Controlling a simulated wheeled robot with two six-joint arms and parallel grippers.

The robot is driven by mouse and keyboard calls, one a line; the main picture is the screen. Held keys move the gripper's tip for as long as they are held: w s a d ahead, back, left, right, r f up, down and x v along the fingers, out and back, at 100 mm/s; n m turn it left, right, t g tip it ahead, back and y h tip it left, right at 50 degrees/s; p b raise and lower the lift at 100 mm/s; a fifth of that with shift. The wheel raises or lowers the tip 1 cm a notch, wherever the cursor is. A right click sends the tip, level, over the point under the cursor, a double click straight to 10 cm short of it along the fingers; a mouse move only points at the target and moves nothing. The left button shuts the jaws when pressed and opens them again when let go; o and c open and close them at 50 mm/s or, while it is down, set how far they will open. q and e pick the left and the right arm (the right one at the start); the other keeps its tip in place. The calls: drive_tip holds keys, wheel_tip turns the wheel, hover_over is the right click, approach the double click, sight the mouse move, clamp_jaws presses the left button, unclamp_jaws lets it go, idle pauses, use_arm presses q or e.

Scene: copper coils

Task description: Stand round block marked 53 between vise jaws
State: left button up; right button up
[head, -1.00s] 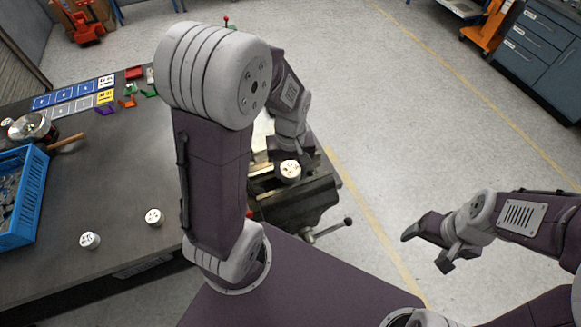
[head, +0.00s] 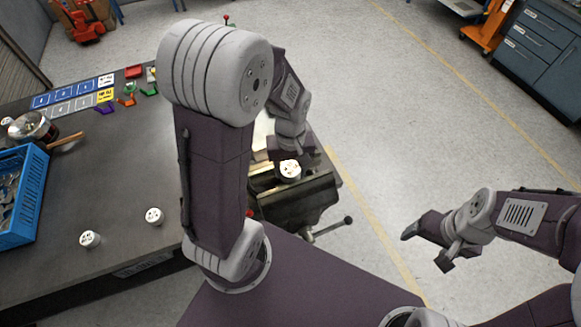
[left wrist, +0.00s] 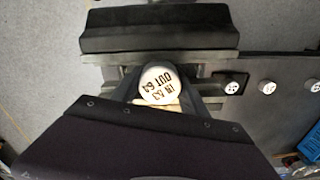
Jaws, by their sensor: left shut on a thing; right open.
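A white round block (head: 289,169) is held upright in my left gripper (head: 291,158) at the vise (head: 300,205). The left wrist view shows the block's top face (left wrist: 160,82) with dark lettering, upside down, seeming to read "OUT" and "IN" with small numbers I cannot read surely. The gripper's dark fingers (left wrist: 165,90) are shut on its two sides. A dark vise jaw (left wrist: 160,32) lies beyond the block; my gripper body covers the near side. I cannot tell whether the block's bottom touches the vise. My right gripper (head: 427,249) is open and empty, away to the right over the floor.
Two similar white blocks (head: 154,215) (head: 89,239) stand on the dark bench (head: 110,180); the left wrist view shows three in a row (left wrist: 266,87). A blue crate (head: 25,205), a metal pot (head: 33,127) and coloured brackets (head: 128,100) are left. The vise handle (head: 330,229) sticks out right.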

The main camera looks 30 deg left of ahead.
use_arm(q)
drive_tip(key=shift+f, duration=0.1)
drive_tip(key=o, duration=1.7)
wheel_tip(320, 180, up, 8)
drive_tip(key=p, duration=0.7)
drive_tip(key=shift+p, duration=0.4)
